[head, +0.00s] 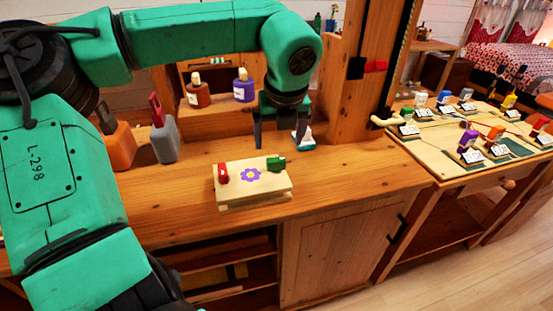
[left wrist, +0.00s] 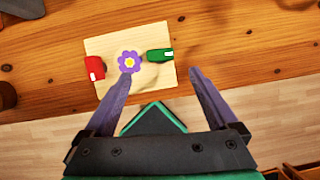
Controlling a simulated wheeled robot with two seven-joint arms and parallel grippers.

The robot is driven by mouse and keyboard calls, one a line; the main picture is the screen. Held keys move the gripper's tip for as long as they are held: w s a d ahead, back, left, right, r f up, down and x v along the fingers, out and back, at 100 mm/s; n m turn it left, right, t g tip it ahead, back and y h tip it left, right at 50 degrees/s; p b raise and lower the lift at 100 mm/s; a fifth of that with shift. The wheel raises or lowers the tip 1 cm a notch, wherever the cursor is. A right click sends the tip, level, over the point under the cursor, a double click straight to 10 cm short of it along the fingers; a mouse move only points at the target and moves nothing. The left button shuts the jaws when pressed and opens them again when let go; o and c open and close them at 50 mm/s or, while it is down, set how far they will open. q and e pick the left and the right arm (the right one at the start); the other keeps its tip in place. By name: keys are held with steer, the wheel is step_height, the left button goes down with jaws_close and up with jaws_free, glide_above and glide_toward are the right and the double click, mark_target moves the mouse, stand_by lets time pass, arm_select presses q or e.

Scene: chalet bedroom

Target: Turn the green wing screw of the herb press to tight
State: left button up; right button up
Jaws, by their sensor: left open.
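The herb press (head: 235,191) is a pale wooden board with a purple flower, lying near the front of the wooden counter. Its green wing screw (head: 276,163) sits at the right, and a red wing screw (head: 222,173) sits at the left. My left gripper (head: 279,143) is open and empty, behind and above the press. In the left wrist view the press (left wrist: 112,44) shows from above. The green wing screw (left wrist: 159,55) lies just beyond the spread fingertips of the gripper (left wrist: 163,73), between their lines. The red screw (left wrist: 95,68) lies left of both fingers. My right gripper is out of view.
A small blue-and-white object (head: 303,138) stands behind the press near my gripper. Orange (head: 120,146) and grey (head: 164,142) holders stand at the left. Brown (head: 198,92) and purple (head: 243,87) bottles stand on a raised shelf. Counter right of the press is clear.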

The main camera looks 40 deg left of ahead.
mark_target(276, 160)
arm_select(q)
steer(key=x, duration=0.9)
steer(key=c, duration=1.4)
